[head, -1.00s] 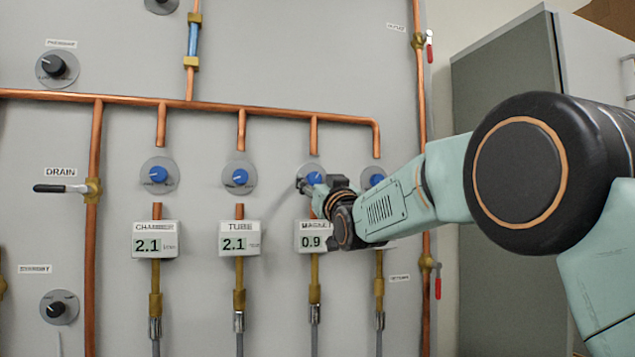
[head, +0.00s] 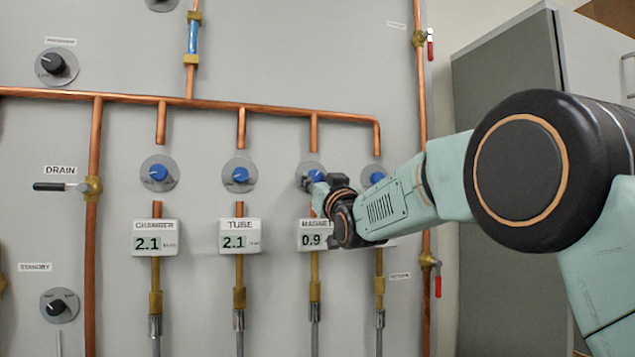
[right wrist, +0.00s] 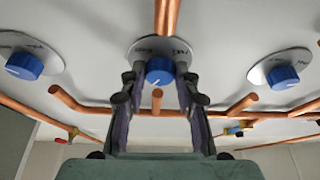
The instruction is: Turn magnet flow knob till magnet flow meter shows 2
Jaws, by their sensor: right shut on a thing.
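The magnet flow knob is blue (head: 315,175) on a round grey plate, above the meter labelled MAGNET (head: 311,236), which reads 0.9. My right gripper (head: 310,183) is at this knob and hides part of it. In the right wrist view the blue magnet knob (right wrist: 159,70) sits between the two fingers of my right gripper (right wrist: 160,78), which is shut on it. The right edge of the meter is covered by my right wrist. My left gripper is not in view.
The chamber knob (head: 158,173) and tube knob (head: 239,175) are to the left, with both meters at 2.1. Another blue knob (head: 376,178) is close on the right, partly behind my arm. Copper pipes (head: 250,110) run across the panel.

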